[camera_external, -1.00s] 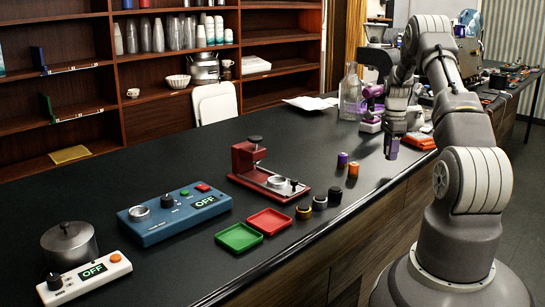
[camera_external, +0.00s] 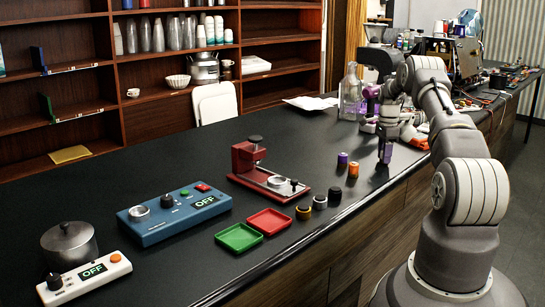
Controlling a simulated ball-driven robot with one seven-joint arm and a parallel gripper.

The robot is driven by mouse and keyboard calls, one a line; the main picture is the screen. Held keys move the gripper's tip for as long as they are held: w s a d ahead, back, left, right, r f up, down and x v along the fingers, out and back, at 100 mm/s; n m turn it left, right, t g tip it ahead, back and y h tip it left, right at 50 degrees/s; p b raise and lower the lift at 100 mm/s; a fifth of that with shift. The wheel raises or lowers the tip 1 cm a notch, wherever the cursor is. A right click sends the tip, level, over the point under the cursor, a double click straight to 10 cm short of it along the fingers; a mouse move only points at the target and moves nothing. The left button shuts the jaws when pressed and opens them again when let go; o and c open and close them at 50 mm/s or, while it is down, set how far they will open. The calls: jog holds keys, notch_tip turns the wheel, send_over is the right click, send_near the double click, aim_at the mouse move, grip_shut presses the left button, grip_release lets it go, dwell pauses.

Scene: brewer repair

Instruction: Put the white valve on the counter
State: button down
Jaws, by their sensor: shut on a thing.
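My gripper (camera_external: 385,158) points down over the counter (camera_external: 300,130), its tips low and close to the surface. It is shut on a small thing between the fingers. That thing is mostly hidden, so I cannot make out its colour or shape, or whether it touches the counter. Purple and dark parts show at the fingers. No plainly white valve can be picked out. A small dark cylinder with a pale band (camera_external: 320,202) stands on the counter by the trays, apart from my gripper.
A purple cylinder (camera_external: 342,159) and an orange one (camera_external: 353,170) stand left of my gripper. A red press (camera_external: 270,178), red tray (camera_external: 269,222), green tray (camera_external: 239,237) and blue control box (camera_external: 174,211) lie further left. A clear bottle (camera_external: 350,95) stands behind.

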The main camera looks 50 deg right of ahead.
jog(key=c, duration=0.8)
grip_release()
jog(key=shift+f, duration=0.1)
jog(key=shift+o, duration=0.2)
notch_tip(320, 180, up, 12)
jog(key=p, duration=0.4)
jog(key=w+a+r+n+t+h, duration=0.15)
jog(key=w+a+r+n, duration=0.3)
jog(key=a+r, duration=0.5)
jog(key=w+a+r+n+t+h, duration=0.1)
jog(key=w+a+r+n+t, duration=0.35)
jog(key=r, duration=0.75)
jog(key=w+a+r+n+t+h, duration=0.1)
jog(key=w+a+r+n, duration=0.3)
jog(key=a+r, duration=0.6)
jog(key=s+a+r+n+t+y, duration=0.1)
jog(key=s+a+r+n+t, duration=0.3)
jog(key=a+r, duration=0.8)
jog(key=s+a+r+n+t+y, duration=0.2)
jog(key=s+a+r+n+t, duration=0.2)
jog(key=s+a+r+n, duration=0.4)
jog(key=s+a+r, duration=0.2)
jog(key=a+r, duration=0.3)
jog(key=a, duration=0.1)
jog(key=shift+a+r+n, duration=0.2)
jog(key=shift+r+n, duration=0.1)
jog(key=shift+n, duration=0.1)
